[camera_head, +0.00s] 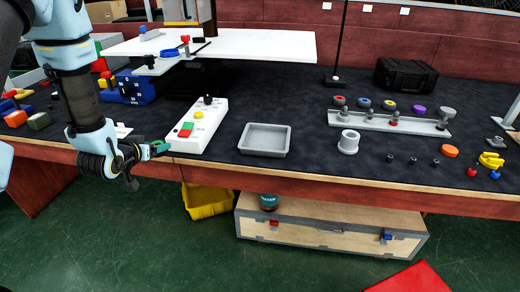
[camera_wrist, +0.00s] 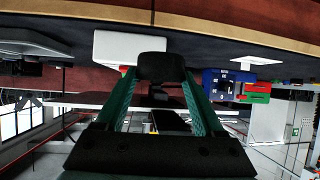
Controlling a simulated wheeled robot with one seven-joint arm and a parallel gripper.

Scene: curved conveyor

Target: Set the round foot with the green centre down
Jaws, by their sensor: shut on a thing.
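My gripper (camera_head: 158,149) is at the left, close to the front edge of the table and just left of the white button box. In the wrist view, its two green fingers (camera_wrist: 162,78) are closed on a dark, rounded thing (camera_wrist: 164,66), which I take to be the round foot. No green centre shows on it from this side. In the head view the held foot is too small to tell apart from the green fingertips.
The white button box (camera_head: 198,127) stands right of my gripper. A grey tray (camera_head: 265,151) lies beyond it. At the right are several round feet with coloured centres, including a red one (camera_head: 339,100), and a grey rail (camera_head: 350,120). Dark tabletop (camera_head: 310,155) is clear right of the tray.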

